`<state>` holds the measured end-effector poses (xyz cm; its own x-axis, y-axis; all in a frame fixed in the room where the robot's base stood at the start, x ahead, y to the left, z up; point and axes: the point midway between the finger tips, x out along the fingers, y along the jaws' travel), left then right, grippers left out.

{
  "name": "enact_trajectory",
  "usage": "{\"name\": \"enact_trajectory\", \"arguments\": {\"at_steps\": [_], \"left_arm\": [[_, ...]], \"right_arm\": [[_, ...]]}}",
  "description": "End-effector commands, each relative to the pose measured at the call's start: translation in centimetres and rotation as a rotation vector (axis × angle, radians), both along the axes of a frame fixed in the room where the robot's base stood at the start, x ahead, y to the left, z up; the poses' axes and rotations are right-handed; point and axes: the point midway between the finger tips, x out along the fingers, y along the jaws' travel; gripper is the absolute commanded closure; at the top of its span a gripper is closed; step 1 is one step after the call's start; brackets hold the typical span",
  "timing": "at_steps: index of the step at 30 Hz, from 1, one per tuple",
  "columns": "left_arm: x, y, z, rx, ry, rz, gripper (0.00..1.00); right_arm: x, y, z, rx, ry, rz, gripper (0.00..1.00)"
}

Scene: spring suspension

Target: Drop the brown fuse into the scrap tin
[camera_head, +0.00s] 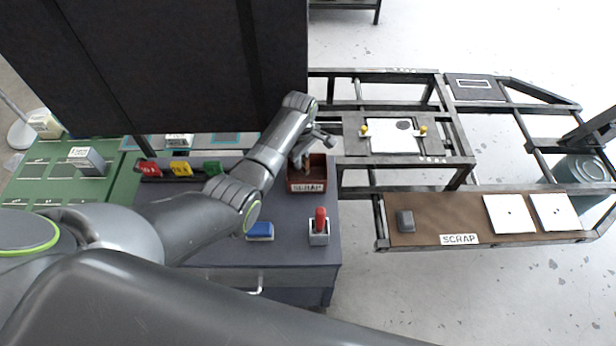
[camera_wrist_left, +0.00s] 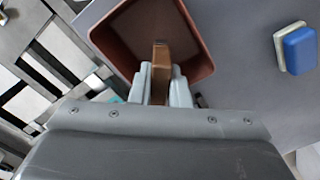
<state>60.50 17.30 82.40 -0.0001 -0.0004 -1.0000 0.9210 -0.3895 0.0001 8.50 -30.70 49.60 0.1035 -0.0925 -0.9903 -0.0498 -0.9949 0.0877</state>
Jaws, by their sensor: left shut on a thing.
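The brown fuse (camera_wrist_left: 161,68) is upright between the fingers of my left gripper (camera_wrist_left: 163,88), seen in the left wrist view. Its far end shows over the opening of the scrap tin (camera_wrist_left: 100,38), a reddish-brown open box. In the head view the tin (camera_head: 306,186) stands on the grey cabinet top with a SCRAP label on its front. My left gripper (camera_head: 300,160) is at the tin's back left there, and the fuse is too small to make out. The tin's inside looks empty in the wrist view, though the gripper hides part of it. My right gripper is not in view.
A blue-and-white block (camera_head: 260,231) and a red-handled switch (camera_head: 319,228) stand on the cabinet top (camera_head: 285,252) in front of the tin. Red, yellow and green fuses (camera_head: 181,170) sit in a rack at the left. A brown shelf (camera_head: 465,205) is at the right.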

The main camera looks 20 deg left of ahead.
Motion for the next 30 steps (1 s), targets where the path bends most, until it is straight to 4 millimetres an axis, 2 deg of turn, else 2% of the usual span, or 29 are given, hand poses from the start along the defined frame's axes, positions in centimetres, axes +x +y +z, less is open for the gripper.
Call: {"name": "enact_trajectory", "arguments": {"at_steps": [3,4,9,20,26,30], "left_arm": [[0.0,0.0,0.1,0.0,0.0,0.0,1.0],[0.0,0.0,0.1,0.0,0.0,0.0,0.8],[0.0,0.0,0.1,0.0,0.0,0.0,0.59],[0.0,0.0,0.5,0.0,-0.001,0.0,0.59],[0.1,0.0,3.1,0.0,-0.003,0.0,0.59],[0.1,0.0,6.1,0.0,-0.004,0.0,0.59]], "right_arm": [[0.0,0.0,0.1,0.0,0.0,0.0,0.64],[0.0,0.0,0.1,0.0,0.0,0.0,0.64],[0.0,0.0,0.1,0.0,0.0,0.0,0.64],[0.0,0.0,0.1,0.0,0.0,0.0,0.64],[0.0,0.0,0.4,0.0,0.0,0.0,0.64],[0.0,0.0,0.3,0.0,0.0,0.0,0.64]]}}
